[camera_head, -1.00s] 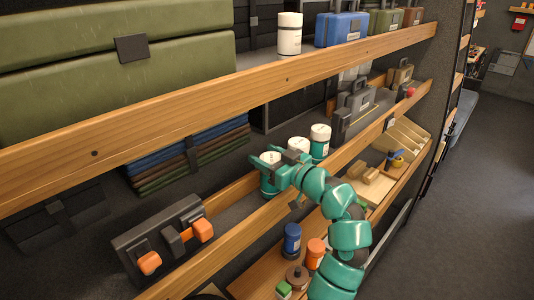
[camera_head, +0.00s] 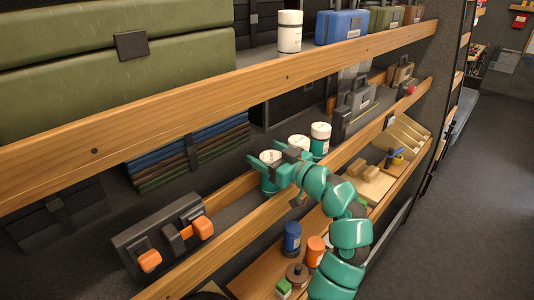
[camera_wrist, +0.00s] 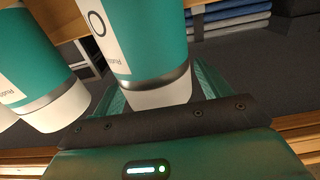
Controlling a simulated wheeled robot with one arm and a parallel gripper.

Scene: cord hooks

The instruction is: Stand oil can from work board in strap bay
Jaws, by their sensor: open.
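Several teal-and-white cans stand upright in a row behind the wooden strap of the middle shelf; I take the nearest (camera_head: 268,184) as the oil can. My gripper (camera_head: 268,159) is open at this can, with its fingers on either side near the white top. In the wrist view, the can (camera_wrist: 150,40) is between the spread fingers (camera_wrist: 160,85); whether they touch it is unclear. A second teal can (camera_wrist: 28,65) is close beside at left there. The wooden work board (camera_head: 255,279) is on the level below.
A blue can (camera_head: 291,238), an orange can (camera_head: 315,250) and small parts stand on the lower board. A dark case with orange latches (camera_head: 160,240) is at left. The wooden straps (camera_head: 230,100) run across the shelf front. Folded cloths (camera_head: 190,155) lie behind.

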